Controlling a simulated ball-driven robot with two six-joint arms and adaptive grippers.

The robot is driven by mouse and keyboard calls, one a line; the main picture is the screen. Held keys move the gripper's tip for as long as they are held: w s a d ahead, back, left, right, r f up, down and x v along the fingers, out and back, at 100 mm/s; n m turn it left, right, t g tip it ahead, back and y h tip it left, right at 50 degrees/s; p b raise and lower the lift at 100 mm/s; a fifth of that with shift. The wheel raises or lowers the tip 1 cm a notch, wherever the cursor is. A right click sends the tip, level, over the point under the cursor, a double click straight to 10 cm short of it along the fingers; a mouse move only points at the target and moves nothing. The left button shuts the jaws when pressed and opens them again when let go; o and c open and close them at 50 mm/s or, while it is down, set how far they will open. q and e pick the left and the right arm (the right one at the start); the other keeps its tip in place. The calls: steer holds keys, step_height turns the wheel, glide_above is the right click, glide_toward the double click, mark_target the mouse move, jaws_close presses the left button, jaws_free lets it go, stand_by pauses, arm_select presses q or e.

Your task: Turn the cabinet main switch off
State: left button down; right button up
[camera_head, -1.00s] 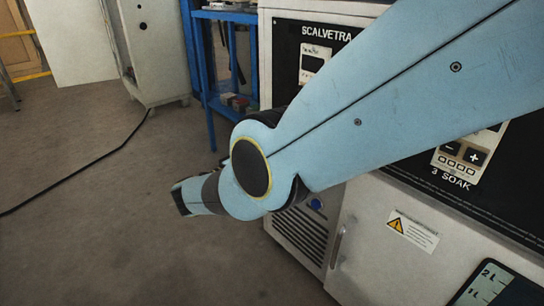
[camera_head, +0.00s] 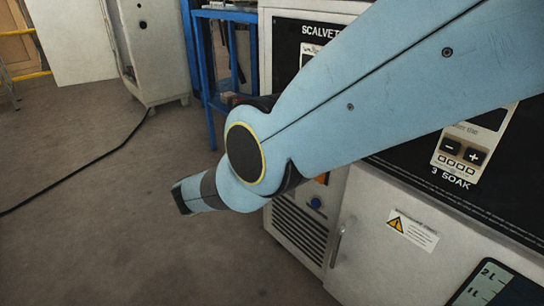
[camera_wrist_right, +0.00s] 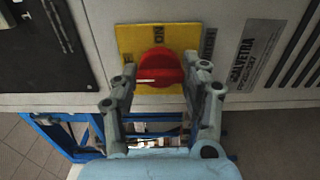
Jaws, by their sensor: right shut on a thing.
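The main switch (camera_wrist_right: 160,68) is a round red knob on a yellow plate (camera_wrist_right: 125,38) on the cabinet face, seen in the right wrist view. A pale line on the knob lies roughly level in that picture. My right gripper (camera_wrist_right: 160,76) is shut on the red knob, one finger on each side. In the head view my right arm covers the switch and the gripper. My left gripper is not in view.
The cabinet (camera_head: 360,235) has a black control panel, a door with a handle (camera_head: 337,245), vents and a blue button (camera_head: 316,203). A blue rack (camera_head: 207,85) and a grey cabinet (camera_head: 155,50) stand behind. A black cable (camera_head: 85,168) crosses the open floor.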

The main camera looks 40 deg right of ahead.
steer(key=o, duration=1.2)
steer(key=shift+a, duration=0.1)
steer(key=shift+c, duration=0.2)
